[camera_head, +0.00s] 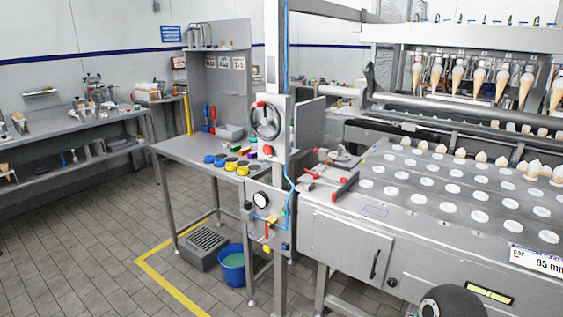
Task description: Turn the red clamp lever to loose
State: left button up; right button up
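Several red parts sit at the left end of the machine's steel top plate. Neither of my grippers can be made out in the head view.
The machine's top plate (385,211) has rows of round white-filled holes. Cones (457,76) hang at the back. A grey post with a handwheel (266,121) stands left of the red parts. A side table (185,150) holds coloured lids. A blue bucket (232,268) stands on the floor.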

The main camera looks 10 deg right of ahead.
aim_at(315, 175)
jog(key=z, duration=0.2)
jog(key=i, duration=1.2)
jog(key=z, duration=0.85)
jog(key=i, duration=0.3)
jog(key=z, duration=0.25)
jog(key=k, duration=0.9)
jog(key=z, duration=0.15)
jog(key=i, duration=0.9)
jog(key=u, duration=0.05)
